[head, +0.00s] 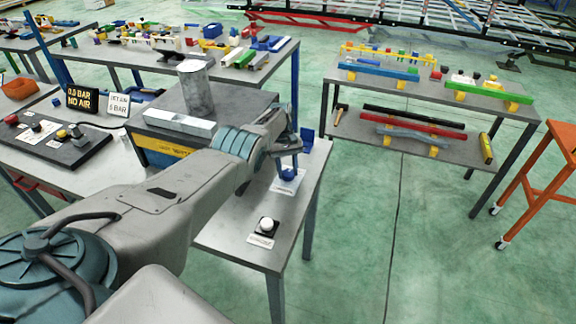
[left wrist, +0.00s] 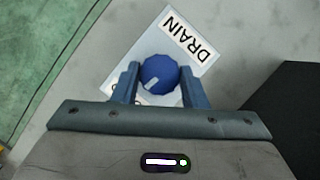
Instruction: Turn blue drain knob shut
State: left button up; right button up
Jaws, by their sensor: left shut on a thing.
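The blue drain knob (left wrist: 160,75) sits on a white card marked DRAIN (left wrist: 188,40) in the left wrist view. The knob has a pale mark at its lower left. My left gripper (left wrist: 157,85) has one finger on each side of the knob and is shut on it. In the head view my left gripper (head: 289,160) reaches down over the knob (head: 288,174) near the right edge of the grey table (head: 225,228). My right gripper is not in view.
A white button on a black base (head: 266,226) stands nearer on the same table. A dark-topped box with a grey cylinder (head: 196,90) stands left of the gripper. A sign reading 0.5 BAR NO AIR (head: 82,99) stands farther left.

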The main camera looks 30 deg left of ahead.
pick_arm(q)
jog(key=shift+n+t+p, duration=0.3)
jog(key=shift+n+p, duration=0.2)
jog(key=shift+n, duration=0.3)
jog(key=o, duration=1)
jog(key=b+v, duration=0.1)
jog(key=v, duration=0.9)
jog(key=shift+a+r, duration=0.3)
